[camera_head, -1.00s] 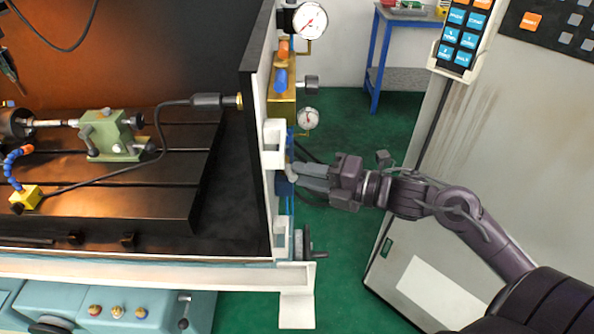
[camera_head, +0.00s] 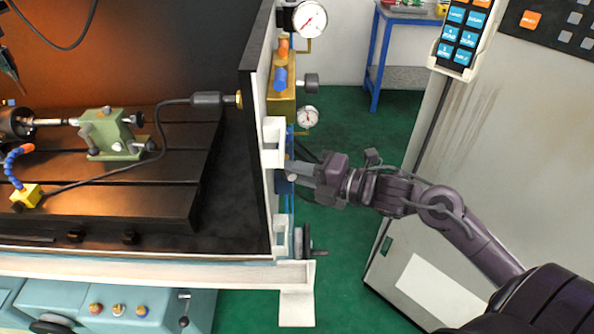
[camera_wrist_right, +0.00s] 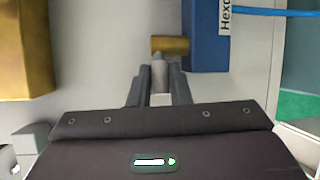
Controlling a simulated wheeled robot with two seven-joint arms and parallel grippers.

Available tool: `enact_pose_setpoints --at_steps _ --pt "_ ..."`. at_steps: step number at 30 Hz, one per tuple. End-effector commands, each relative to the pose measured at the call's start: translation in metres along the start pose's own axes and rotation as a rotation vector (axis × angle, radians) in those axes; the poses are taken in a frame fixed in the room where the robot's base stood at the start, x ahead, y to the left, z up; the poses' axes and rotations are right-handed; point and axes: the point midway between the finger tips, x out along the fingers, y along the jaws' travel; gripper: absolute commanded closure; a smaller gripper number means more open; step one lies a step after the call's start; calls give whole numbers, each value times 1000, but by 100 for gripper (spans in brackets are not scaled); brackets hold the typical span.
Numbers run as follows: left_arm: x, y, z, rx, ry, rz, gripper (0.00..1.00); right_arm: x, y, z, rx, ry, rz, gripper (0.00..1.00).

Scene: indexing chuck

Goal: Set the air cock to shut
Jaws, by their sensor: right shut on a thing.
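The air cock shows in the right wrist view as a short brass body (camera_wrist_right: 170,45) with a pale grey lever (camera_wrist_right: 159,76) coming toward the camera. My right gripper (camera_wrist_right: 160,84) has its two grey fingers on either side of this lever and is shut on it. In the head view my right gripper (camera_head: 296,171) reaches in from the right to the side of the machine, below the small gauge. There its fingers and the machine's edge hide most of the cock.
A blue block (camera_wrist_right: 207,40) stands right beside the cock. A large brass unit (camera_wrist_right: 25,50) is at the upper left of the wrist view. In the head view a small gauge (camera_head: 307,117) and a white bracket (camera_head: 273,135) are close to the gripper. A grey cabinet (camera_head: 470,170) stands at right.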

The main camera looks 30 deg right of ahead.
Motion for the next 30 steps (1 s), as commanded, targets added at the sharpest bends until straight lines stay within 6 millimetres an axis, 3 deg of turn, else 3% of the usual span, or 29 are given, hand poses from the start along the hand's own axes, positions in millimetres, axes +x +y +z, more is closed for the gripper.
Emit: enact_pose_setpoints --at_steps 9,21,22,23,30 --pt "20 1 2 0 0 0 64 6 -1 -8 27 -193 -24 100" --pt "21 1 2 0 -1 0 64 6 1 -8 33 -222 -33 100" --pt "21 1 2 0 -1 0 64 6 1 -8 33 -222 -33 79" --pt "21 1 2 0 -1 0 64 6 1 -8 33 -222 -33 75" --pt "21 1 2 0 -1 0 64 6 2 -8 33 -222 -32 74"
